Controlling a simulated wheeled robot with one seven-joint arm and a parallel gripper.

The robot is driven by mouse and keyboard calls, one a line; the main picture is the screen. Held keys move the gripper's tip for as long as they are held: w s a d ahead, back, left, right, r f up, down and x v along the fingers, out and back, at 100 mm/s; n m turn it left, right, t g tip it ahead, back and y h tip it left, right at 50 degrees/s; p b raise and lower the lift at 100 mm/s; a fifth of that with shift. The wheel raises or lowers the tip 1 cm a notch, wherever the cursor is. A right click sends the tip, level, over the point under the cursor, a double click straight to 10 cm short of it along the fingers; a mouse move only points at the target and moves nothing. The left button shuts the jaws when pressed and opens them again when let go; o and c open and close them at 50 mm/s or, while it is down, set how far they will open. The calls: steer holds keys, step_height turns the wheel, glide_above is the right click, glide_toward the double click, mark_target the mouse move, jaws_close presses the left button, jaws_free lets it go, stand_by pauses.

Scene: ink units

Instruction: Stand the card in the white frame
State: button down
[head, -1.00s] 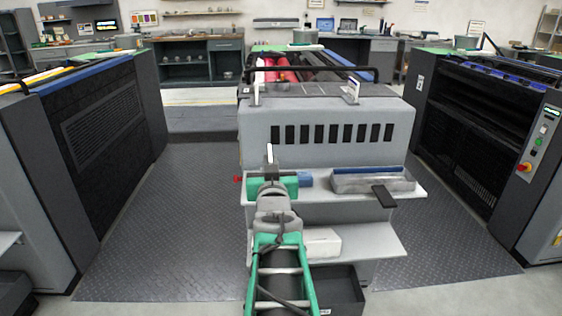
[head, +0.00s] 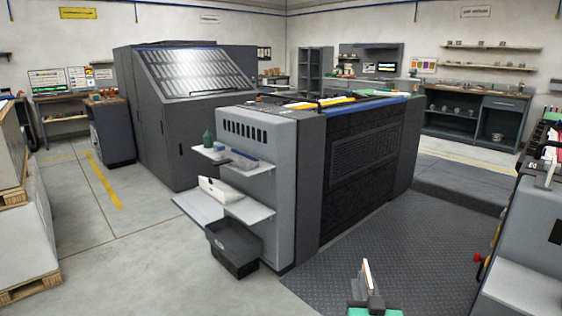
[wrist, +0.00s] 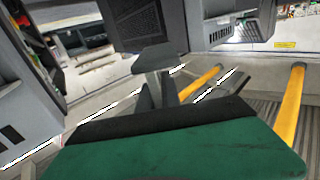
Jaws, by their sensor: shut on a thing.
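My gripper (head: 371,297) is at the bottom of the head view, right of centre. It is shut on a thin pale card (head: 366,274), which stands upright out of the jaws and shows nearly edge-on. A small white upright piece (head: 550,165), likely the white frame, stands on the grey press at the right edge of the head view. It is well to the right of my gripper and apart from it. In the wrist view my gripper (wrist: 154,75) shows dark fingers beyond its green body; I cannot make out the card clearly there.
A dark press unit (head: 350,160) with grey end shelves stands ahead. A dark open bin (head: 232,247) sits on the floor below those shelves. The grey press (head: 530,235) with a side shelf is close on the right. Patterned dark floor (head: 410,240) between the units is clear.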

steer(key=a+f+n+y, duration=0.2)
steer(key=a+y, duration=0.1)
steer(key=a, duration=0.4)
steer(key=s+r+p, duration=0.2)
steer(key=r+p, duration=0.8)
steer(key=r, duration=0.1)
steer(key=s+r+p, duration=0.3)
steer(key=r+p, duration=0.8)
steer(key=shift+r, duration=0.4)
steer(key=shift+d, duration=0.1)
